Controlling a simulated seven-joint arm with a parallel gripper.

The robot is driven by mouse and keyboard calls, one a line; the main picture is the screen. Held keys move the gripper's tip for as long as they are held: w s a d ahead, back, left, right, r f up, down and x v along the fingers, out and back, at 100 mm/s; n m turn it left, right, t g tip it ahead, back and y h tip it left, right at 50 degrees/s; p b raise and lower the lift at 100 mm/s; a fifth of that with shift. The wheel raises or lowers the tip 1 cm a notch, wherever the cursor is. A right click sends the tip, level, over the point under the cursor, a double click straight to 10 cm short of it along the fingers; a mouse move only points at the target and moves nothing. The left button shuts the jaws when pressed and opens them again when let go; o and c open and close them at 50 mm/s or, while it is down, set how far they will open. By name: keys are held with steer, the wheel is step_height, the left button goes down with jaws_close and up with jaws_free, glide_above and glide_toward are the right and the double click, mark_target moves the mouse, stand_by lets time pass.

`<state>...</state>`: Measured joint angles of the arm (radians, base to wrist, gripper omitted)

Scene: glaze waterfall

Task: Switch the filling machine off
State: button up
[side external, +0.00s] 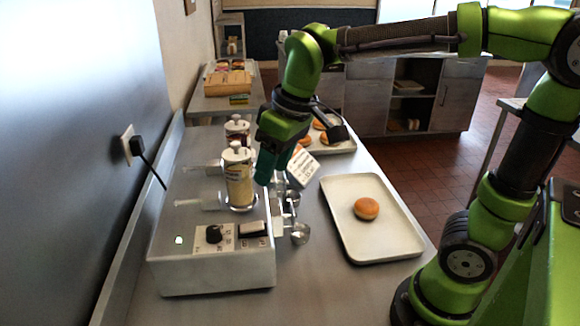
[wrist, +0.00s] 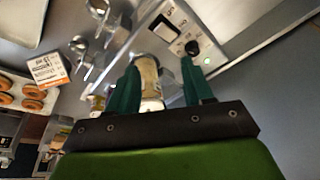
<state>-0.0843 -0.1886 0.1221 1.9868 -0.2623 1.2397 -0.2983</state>
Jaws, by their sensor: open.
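The filling machine (side external: 212,271) is a grey metal box at the left of the side view. In the wrist view the knob (wrist: 192,47), switch (wrist: 165,28) and glowing lamp (wrist: 207,61) lie beyond the fingers. My gripper (side external: 264,178) points down beside the filled jar (side external: 239,185), above the machine's right side. Its teal fingers (wrist: 160,70) are apart, with nothing held between them. The switch's exact position is hard to tell.
A second jar (side external: 237,130) stands behind. Metal nozzles (side external: 299,234) stick out on the machine's right. A tray (side external: 399,248) with one doughnut (side external: 366,208) lies to the right; a printed card (side external: 302,169) stands behind it. A plug (side external: 136,145) sits in the wall socket.

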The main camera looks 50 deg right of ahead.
mark_target(244, 228)
steer(key=shift+w+a+r+n+g+h, duration=0.6)
steer(key=shift+w+a+r+n+g, duration=1.55)
steer(key=shift+n, duration=1.55)
steer(key=shift+t, duration=0.55)
steer(key=f, duration=1.6)
steer(key=shift+w+d+f, duration=0.15)
steer(key=shift+w+f, duration=0.2)
steer(key=shift+f, duration=0.05)
